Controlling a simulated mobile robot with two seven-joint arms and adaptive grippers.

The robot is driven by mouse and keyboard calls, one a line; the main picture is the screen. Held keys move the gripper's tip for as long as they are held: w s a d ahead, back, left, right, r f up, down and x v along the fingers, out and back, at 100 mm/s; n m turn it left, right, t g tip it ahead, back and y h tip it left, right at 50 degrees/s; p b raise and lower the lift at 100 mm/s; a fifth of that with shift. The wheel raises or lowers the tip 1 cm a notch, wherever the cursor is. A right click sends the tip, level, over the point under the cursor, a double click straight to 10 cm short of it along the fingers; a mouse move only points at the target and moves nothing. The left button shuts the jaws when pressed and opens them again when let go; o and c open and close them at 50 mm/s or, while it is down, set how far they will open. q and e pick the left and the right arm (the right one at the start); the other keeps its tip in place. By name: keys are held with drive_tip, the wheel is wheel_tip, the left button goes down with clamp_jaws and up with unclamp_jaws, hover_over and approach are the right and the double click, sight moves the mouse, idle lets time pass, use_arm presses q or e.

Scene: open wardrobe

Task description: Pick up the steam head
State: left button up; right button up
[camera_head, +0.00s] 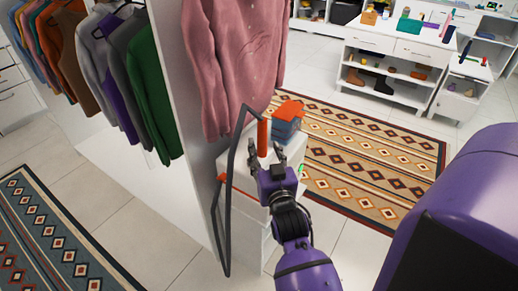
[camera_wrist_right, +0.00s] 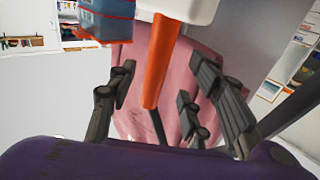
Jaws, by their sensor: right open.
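The steam head appears to be the upright orange cylinder (camera_head: 262,137) on a white stand (camera_head: 253,222), beside the hanging pink shirt. A dark grey hose (camera_head: 229,190) arches near its top and loops down along the stand. My right gripper (camera_head: 266,156) is open, with its fingertips close to the orange cylinder. In the right wrist view, the orange cylinder (camera_wrist_right: 160,60) shows between the spread fingers (camera_wrist_right: 158,88). I cannot tell whether they touch it. Its white end or support (camera_wrist_right: 180,8) is cut off at the top edge. My left gripper is not in view.
A blue item with an orange top (camera_head: 287,120) sits just behind the cylinder. The pink shirt (camera_head: 235,60) hangs close by. A wardrobe panel (camera_head: 185,120) stands to the left. A patterned rug (camera_head: 375,165) lies on open floor at the right.

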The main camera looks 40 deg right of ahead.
sight(263, 143)
drive_tip(key=x, duration=0.6)
drive_tip(key=shift+s+d+f+p, duration=0.1)
drive_tip(key=shift+p, duration=0.3)
clamp_jaws()
